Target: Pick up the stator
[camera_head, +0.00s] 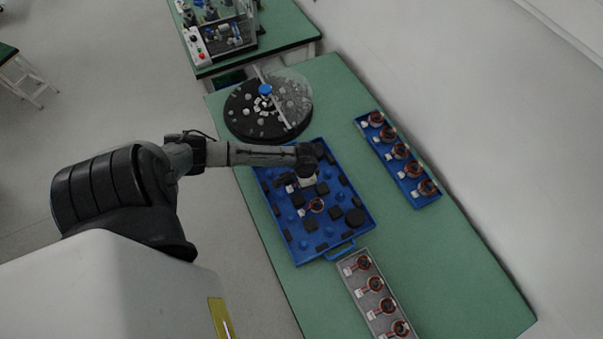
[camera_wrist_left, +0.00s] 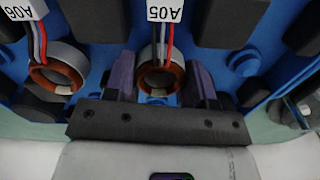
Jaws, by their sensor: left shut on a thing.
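In the head view my left gripper (camera_head: 308,180) points down over the large blue tray (camera_head: 290,243); the wrist hides the held stator there. Another stator (camera_head: 317,205) shows in that tray just below the gripper. My right gripper is not in view.
Several stators stand in a narrow blue tray (camera_head: 428,201) at the right and a grey tray (camera_head: 345,272) at the front. A round dark feeder with a clear cover (camera_head: 240,112) is behind the large tray. Black blocks and blue pegs surround the gripper. Green table (camera_head: 450,270) is clear at right.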

